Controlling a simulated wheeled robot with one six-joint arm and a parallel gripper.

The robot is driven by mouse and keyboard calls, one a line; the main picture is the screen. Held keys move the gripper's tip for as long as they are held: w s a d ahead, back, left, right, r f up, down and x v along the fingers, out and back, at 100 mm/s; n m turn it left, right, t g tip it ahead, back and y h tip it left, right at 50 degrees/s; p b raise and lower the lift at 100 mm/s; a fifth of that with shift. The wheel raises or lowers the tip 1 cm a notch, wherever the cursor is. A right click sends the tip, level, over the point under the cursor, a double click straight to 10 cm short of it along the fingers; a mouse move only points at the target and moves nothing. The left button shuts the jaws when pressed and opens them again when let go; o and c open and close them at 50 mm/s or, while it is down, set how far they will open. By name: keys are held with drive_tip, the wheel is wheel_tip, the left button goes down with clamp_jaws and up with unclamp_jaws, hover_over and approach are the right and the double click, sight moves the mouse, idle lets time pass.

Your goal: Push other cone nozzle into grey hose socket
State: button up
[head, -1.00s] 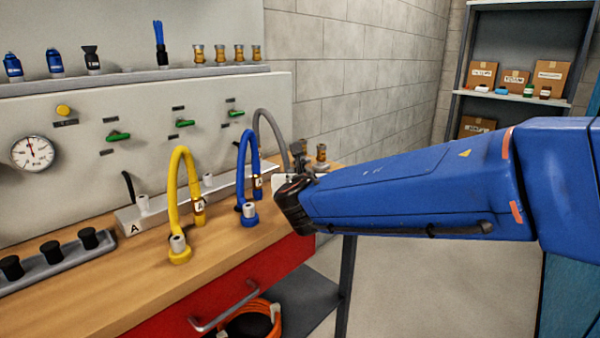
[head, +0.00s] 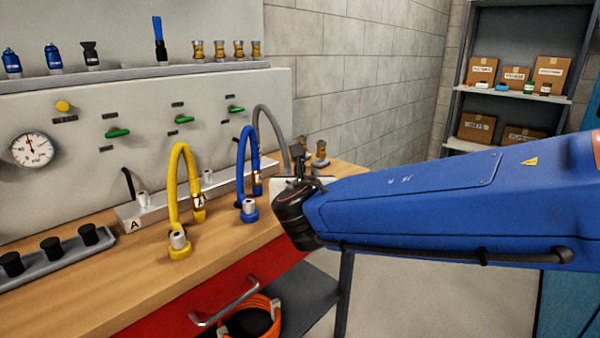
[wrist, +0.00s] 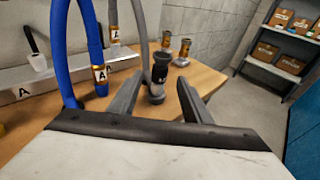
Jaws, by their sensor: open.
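The black cone nozzle (wrist: 160,68), with a small white label, stands upright on the grey hose socket (wrist: 156,97) in the wrist view. How deep it sits in the socket I cannot tell. The grey hose (wrist: 140,25) loops down beside it. My gripper (wrist: 161,78) is open, one finger on each side of the nozzle and socket, with visible gaps. In the head view the nozzle (head: 298,153) shows as a small dark shape behind my wrist, which hides the socket and fingers. Another black cone nozzle (head: 91,56) stands on the upper shelf.
The blue hose (wrist: 60,45) arches close by on the left in the wrist view. The yellow hose (head: 175,180) is further left. Brass fittings (wrist: 184,48) stand behind the nozzle. A tray (head: 55,265) with black plugs lies on the bench's left. The front right bench edge is near.

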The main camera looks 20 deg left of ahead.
drive_tip(key=v, duration=1.1)
drive_tip(key=shift+d, duration=0.1)
drive_tip(key=w+d+f+m+g+h, duration=0.1)
drive_tip(key=w+d+f+m+h, duration=0.15)
drive_tip(key=d+m, duration=0.6)
drive_tip(key=w+d+f+m+g+h, duration=0.1)
drive_tip(key=d+f+m+g+h, duration=0.15)
drive_tip(key=d, duration=1.15)
drive_tip(key=w+d+f+m+g+h, duration=0.1)
drive_tip(key=w+d+f+m+h, duration=0.15)
drive_tip(key=d+m, duration=0.65)
drive_tip(key=s+d+f+m+g+h, duration=0.1)
drive_tip(key=s+d+f+m+g, duration=0.2)
drive_tip(key=d, duration=0.4)
drive_tip(key=s+d+f+m+h, duration=0.1)
drive_tip(key=s+d+f+m, duration=0.25)
drive_tip(key=s+d, duration=0.2)
drive_tip(key=s+d+f+m+g+y, duration=0.1)
drive_tip(key=s+d+f+m, duration=0.1)
drive_tip(key=s+m, duration=0.3)
drive_tip(key=s+d+f+m+g+y, duration=0.1)
drive_tip(key=s+f+m, duration=0.3)
drive_tip(key=m, duration=0.5)
drive_tip(key=shift+s+d+y, duration=0.75)
drive_tip(key=shift+s+d, duration=0.05)
drive_tip(key=shift+s, duration=0.4)
